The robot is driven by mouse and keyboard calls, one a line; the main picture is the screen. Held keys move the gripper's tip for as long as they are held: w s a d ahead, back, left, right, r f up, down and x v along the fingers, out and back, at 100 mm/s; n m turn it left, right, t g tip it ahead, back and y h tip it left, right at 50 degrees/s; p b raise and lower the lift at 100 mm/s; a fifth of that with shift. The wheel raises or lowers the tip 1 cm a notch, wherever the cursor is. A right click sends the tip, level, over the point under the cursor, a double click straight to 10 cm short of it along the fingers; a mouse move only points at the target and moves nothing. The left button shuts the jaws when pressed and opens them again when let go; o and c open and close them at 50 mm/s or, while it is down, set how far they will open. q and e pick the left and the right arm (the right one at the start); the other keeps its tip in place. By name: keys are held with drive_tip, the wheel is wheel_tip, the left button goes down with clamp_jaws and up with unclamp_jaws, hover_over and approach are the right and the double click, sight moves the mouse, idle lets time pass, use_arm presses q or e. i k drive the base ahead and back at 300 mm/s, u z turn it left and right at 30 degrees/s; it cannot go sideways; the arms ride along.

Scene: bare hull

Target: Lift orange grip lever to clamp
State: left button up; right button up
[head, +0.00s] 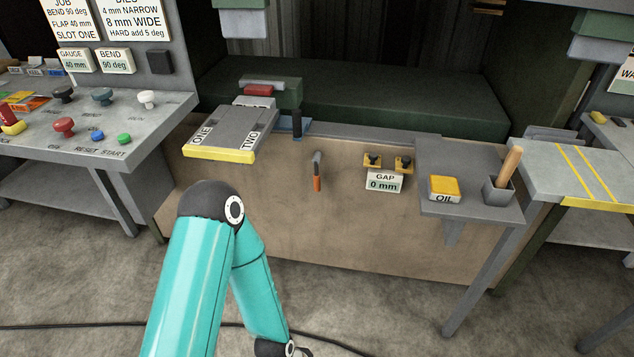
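The orange grip lever (317,184) hangs down on the tan front panel of the machine, in the middle of the head view. Its grey upper end meets the panel just below the bed edge, and the orange grip points downward. A teal arm of mine rises from the bottom left and bends back down at a dark elbow joint. Nothing touches the lever.
A grey block marked ONE and TWO (225,132) juts out left of the lever. The GAP 0 mm plate (384,182) sits to its right, then a shelf with the OIL box (444,188) and a wooden-handled tool (509,168). A control desk (100,130) stands left.

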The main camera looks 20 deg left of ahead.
sight(317, 156)
drive_tip(key=z, duration=0.05)
drive_tip(key=i, duration=0.9)
drive_tip(key=u, duration=0.05)
